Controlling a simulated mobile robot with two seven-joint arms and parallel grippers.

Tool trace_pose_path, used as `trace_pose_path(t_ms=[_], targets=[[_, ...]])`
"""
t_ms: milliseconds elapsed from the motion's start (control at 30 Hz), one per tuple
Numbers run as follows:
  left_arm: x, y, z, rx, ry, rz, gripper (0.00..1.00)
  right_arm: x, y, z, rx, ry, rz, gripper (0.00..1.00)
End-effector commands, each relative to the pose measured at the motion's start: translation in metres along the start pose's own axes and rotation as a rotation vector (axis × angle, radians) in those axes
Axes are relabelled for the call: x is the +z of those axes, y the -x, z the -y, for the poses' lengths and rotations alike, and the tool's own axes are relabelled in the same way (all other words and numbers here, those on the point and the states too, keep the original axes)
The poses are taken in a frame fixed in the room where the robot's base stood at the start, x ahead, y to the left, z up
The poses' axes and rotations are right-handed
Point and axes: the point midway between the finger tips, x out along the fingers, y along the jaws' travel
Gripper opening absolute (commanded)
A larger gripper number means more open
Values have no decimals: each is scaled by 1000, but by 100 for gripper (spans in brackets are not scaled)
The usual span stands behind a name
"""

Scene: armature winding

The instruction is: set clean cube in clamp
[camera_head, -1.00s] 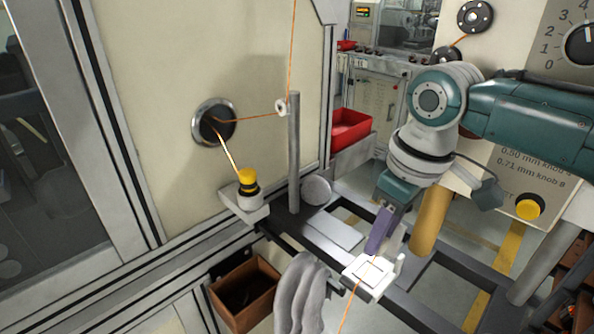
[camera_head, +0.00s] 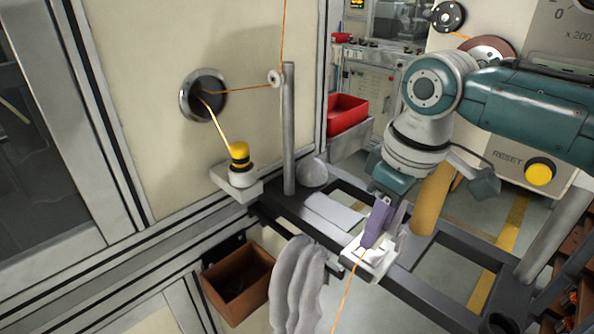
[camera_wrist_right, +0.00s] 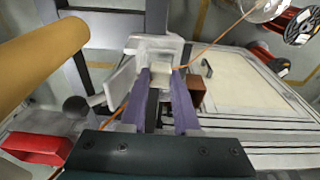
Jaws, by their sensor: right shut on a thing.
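A pale, cream-white cube (camera_wrist_right: 160,73) sits between the purple fingertips of my right gripper (camera_wrist_right: 160,82) in the right wrist view. The gripper is shut on it. The white clamp (camera_wrist_right: 142,44) surrounds the cube's far side and left side there. In the head view the right gripper (camera_head: 368,243) points down into the white clamp (camera_head: 377,272) on the dark frame. The fingers hide most of the cube there, and I cannot tell whether it rests on the clamp's floor. My left gripper is not in view.
Orange wire (camera_head: 347,292) runs by the clamp. A grey wavy piece (camera_head: 297,285) and a brown box (camera_head: 238,285) are left of it. A tan cylinder (camera_head: 432,205) stands close behind the gripper. A grey post (camera_head: 289,130) rises from the frame (camera_head: 440,295).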

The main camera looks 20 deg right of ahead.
Motion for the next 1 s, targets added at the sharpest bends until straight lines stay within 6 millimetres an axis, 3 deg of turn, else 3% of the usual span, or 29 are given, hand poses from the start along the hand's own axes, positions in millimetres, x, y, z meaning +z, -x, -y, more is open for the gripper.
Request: trace_pose_path(t_ms=[433,1000], targets=[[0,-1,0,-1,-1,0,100,0,-2,0,0,0,0,0],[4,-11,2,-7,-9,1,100,3,-19,0,0,0,0,0]])
